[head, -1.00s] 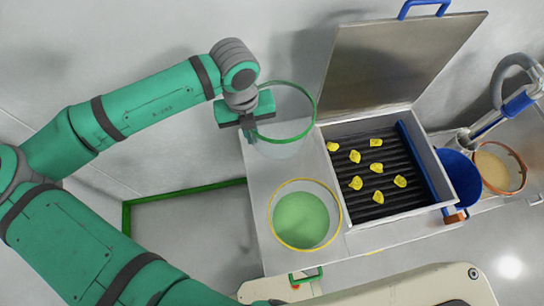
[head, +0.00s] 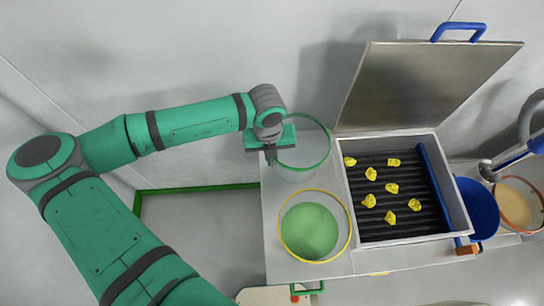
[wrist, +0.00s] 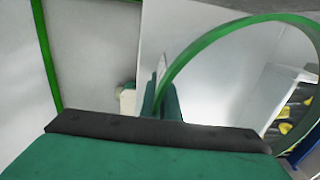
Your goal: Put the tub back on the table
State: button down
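The clear tub with a green rim (head: 326,147) is at the back left of the pale table (head: 285,268), behind the yellow-rimmed tub. It looks empty and upright. My gripper (head: 269,157) is at its left side, with the fingers closed over the rim. In the wrist view, the green rim (wrist: 208,38) runs to my gripper fingers (wrist: 162,95). I cannot tell whether the tub's base touches the table; its lower part is hard to make out.
A yellow-rimmed tub of green material (head: 310,230) stands in front. To the right is an open metal box (head: 402,238) with yellow lumps on dark bars, its lid (head: 425,85) raised. Beyond are a blue tub (head: 478,207) and an orange-rimmed tub (head: 518,205). A green floor frame (head: 200,187) lies left.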

jog(key=c, duration=2.5)
grip_release()
jog(key=shift+d+f, duration=0.1)
jog(key=shift+f, duration=0.05)
jog(key=o, duration=0.5)
jog(key=r, duration=1.2)
jog(key=shift+a+r, duration=0.2)
jog(key=shift+a, duration=0.05)
